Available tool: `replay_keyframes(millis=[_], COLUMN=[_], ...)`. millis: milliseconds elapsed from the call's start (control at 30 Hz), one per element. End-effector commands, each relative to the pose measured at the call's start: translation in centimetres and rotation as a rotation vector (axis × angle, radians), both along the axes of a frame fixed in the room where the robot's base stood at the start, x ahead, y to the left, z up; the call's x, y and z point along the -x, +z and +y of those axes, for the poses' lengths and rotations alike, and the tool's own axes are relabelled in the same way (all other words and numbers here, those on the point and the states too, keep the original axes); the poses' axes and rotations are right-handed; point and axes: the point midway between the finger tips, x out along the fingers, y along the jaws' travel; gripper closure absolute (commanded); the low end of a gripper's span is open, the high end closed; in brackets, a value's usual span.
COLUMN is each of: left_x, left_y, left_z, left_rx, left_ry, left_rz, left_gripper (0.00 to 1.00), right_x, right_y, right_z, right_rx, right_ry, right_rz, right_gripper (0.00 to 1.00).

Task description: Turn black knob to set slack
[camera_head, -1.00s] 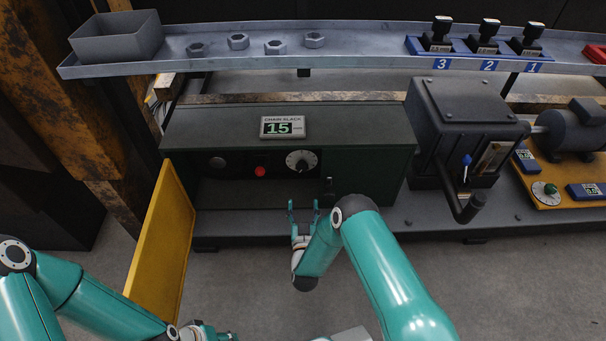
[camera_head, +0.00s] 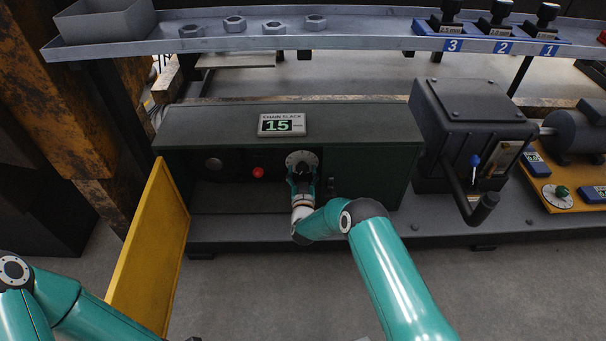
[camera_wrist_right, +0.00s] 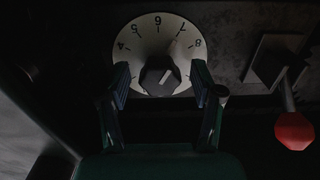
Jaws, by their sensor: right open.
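The black knob (camera_wrist_right: 160,76) sits at the middle of a white numbered dial (camera_wrist_right: 155,38) in the right wrist view. A pale mark on the knob points up and slightly right, roughly between the 6 and the 7. My right gripper (camera_wrist_right: 162,88) is open, one finger on each side of the knob; I cannot tell whether either touches it. In the head view the dial (camera_head: 301,158) shows above my right gripper (camera_head: 301,178), which hides most of the knob. The chain slack display (camera_head: 282,124) reads 15. My left gripper is out of view.
A red knob (camera_head: 258,172) sits left of the dial inside the dark green cabinet (camera_head: 365,140). Its yellow door (camera_head: 150,250) stands open at the left. A dark box with a crank (camera_head: 470,195) stands to the right. A shelf (camera_head: 350,42) runs above.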

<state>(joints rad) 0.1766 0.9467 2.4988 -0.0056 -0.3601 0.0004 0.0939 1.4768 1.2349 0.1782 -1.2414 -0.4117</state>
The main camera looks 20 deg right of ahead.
Motion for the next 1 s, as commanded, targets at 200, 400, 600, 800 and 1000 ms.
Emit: replay_keyframes(millis=[200,400,600,800,1000], left_x=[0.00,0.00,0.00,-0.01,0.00], left_y=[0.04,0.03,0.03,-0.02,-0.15], left_z=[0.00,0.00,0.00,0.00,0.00], left_rx=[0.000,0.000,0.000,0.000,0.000], left_ry=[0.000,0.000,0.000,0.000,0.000], left_rz=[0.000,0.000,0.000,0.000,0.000], left_gripper=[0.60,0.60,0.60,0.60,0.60], right_x=[0.02,0.05,0.06,0.06,0.03], right_y=[0.04,0.03,0.02,0.00,-0.03], right_z=[-0.04,-0.05,-0.06,-0.06,-0.04], right_rx=[0.000,0.000,-0.001,-0.026,-0.107], right_ry=[-0.001,-0.001,-0.001,-0.001,-0.001], right_rz=[0.000,0.000,0.000,-0.007,-0.031], right_gripper=[0.42,0.76,0.94,0.94,0.94])
